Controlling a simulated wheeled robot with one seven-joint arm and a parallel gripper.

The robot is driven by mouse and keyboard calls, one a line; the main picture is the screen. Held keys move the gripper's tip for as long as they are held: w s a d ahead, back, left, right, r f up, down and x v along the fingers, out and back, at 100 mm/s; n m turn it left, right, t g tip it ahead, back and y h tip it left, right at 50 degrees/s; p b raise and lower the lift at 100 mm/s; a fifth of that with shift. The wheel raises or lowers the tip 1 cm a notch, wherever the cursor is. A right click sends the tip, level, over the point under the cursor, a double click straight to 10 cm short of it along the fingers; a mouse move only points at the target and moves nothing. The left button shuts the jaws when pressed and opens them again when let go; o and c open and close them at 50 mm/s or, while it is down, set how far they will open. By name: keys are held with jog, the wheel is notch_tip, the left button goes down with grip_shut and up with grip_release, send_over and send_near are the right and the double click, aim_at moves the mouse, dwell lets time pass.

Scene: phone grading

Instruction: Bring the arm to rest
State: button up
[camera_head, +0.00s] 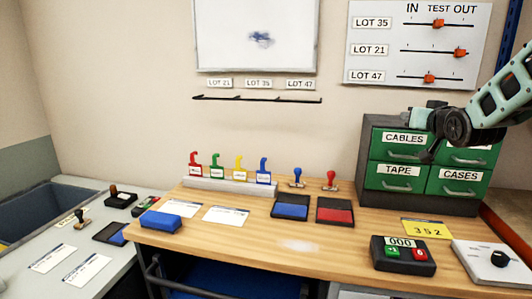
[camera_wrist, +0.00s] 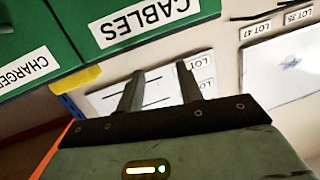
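My arm (camera_head: 498,100) reaches in from the right edge, in front of the green drawer cabinet (camera_head: 369,155), in the head view. My gripper (camera_wrist: 160,85) shows in the wrist view with its two fingers apart and nothing between them. Behind the fingers are the wall and the lot slider board (camera_wrist: 115,97). In the head view the gripper end is small and dark beside the cabinet's upper drawers, so its fingers are hard to make out there. I cannot tell how close it is to the cabinet.
The wooden desk (camera_head: 250,262) holds a stamp rack (camera_head: 225,185), blue (camera_head: 290,208) and red (camera_head: 335,211) ink pads, two stamps, a blue block (camera_head: 160,221), cards, a counter box (camera_head: 403,268) and a yellow 352 card (camera_head: 427,229). A grey side table (camera_head: 50,285) stands left. The desk's middle front is clear.

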jog(key=s+a+f+n+g+y, duration=0.25)
jog(key=s+a+f, duration=0.2)
jog(key=a, duration=0.35)
jog(key=s+a+f+n+g+y, duration=0.1)
jog(key=s+a+f+g, duration=0.25)
jog(key=s+a, duration=0.35)
jog(key=s+a+f+n+g+y, duration=0.1)
jog(key=s+a+f+g, duration=0.1)
jog(key=s+a+f, duration=0.45)
jog(key=s+a+f+n+g, duration=0.1)
jog(key=s+a+n+g, duration=0.1)
jog(key=s, duration=0.6)
jog(key=s+a+f+n+g+h, duration=0.1)
jog(key=s+a+f+g, duration=0.1)
jog(key=s, duration=0.6)
jog(key=s+a+f+n+g+h, duration=0.1)
jog(key=s+g, duration=0.3)
jog(key=s, duration=0.4)
jog(key=shift+s+a+f+n, duration=0.35)
jog(key=shift+a+f+n, duration=0.2)
jog(key=shift+n, duration=0.3)
